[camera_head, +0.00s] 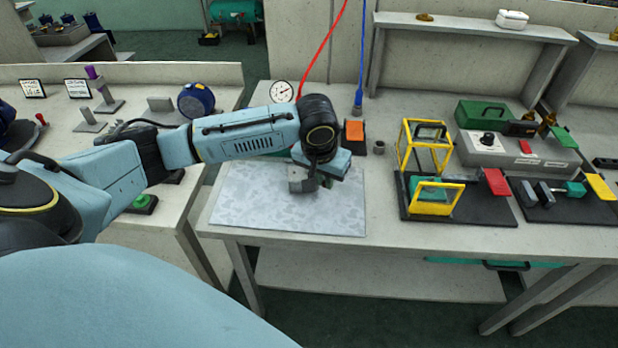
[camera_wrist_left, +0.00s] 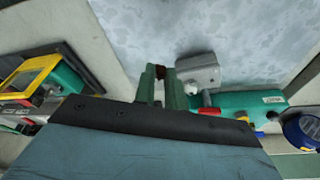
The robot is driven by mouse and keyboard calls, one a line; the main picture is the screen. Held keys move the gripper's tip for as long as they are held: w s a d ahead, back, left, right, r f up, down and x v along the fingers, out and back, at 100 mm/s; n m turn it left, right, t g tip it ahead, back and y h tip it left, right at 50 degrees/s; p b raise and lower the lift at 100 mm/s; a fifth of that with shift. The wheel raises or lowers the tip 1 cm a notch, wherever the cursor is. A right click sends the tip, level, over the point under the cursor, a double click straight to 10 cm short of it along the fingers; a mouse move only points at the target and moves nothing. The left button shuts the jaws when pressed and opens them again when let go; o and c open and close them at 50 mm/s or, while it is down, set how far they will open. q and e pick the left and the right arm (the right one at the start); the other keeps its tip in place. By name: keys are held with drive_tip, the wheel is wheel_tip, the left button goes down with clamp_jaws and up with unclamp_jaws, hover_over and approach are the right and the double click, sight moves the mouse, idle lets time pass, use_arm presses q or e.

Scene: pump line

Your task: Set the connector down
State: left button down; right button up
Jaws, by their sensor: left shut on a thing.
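My left gripper (camera_head: 326,184) is low over the mottled grey mat (camera_head: 250,205) on the middle bench. In the left wrist view its green fingers (camera_wrist_left: 161,85) are close together on a small dark red-brown piece (camera_wrist_left: 160,72), which I take to be the connector. Only a little of it shows between the fingertips; in the head view it is hidden. I cannot tell if it touches the mat. A grey block (camera_head: 300,179) is right beside the fingers and also shows in the left wrist view (camera_wrist_left: 200,70), with a teal housing (camera_wrist_left: 243,103) behind it. My right gripper is out of view.
A red hose (camera_head: 322,50) and a blue hose (camera_head: 361,50) hang behind the mat. An orange-topped block (camera_head: 354,131) stands near the gripper. A yellow frame (camera_head: 402,150) and black fixture board (camera_head: 480,210) are to the right. The mat's front is clear.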

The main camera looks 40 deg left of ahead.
sight(325, 208)
use_arm(q)
wheel_tip(325, 208, down, 3)
drive_tip(key=shift+r, duration=0.15)
wheel_tip(325, 208, down, 5)
drive_tip(key=shift+r+b, duration=0.2)
drive_tip(key=shift+b, duration=0.55)
drive_tip(key=shift+f, duration=0.25)
drive_tip(key=shift+d, duration=0.1)
drive_tip(key=c, duration=1.6)
unclamp_jaws()
drive_tip(key=shift+f, duration=0.1)
drive_tip(key=shift+o, duration=0.7)
use_arm(e)
drive_tip(key=shift+s+d+f, duration=0.1)
drive_tip(key=shift+d+f, duration=0.15)
drive_tip(key=shift+f, duration=0.2)
drive_tip(key=shift+s+d+f, duration=0.1)
drive_tip(key=shift+d+f, duration=0.1)
drive_tip(key=shift+f, duration=0.2)
use_arm(q)
drive_tip(key=p+v, duration=0.2)
drive_tip(key=v, duration=1)
drive_tip(key=shift+p, duration=0.35)
use_arm(e)
drive_tip(key=r, duration=0.2)
drive_tip(key=shift+a+r, duration=0.2)
drive_tip(key=shift+r, duration=0.1)
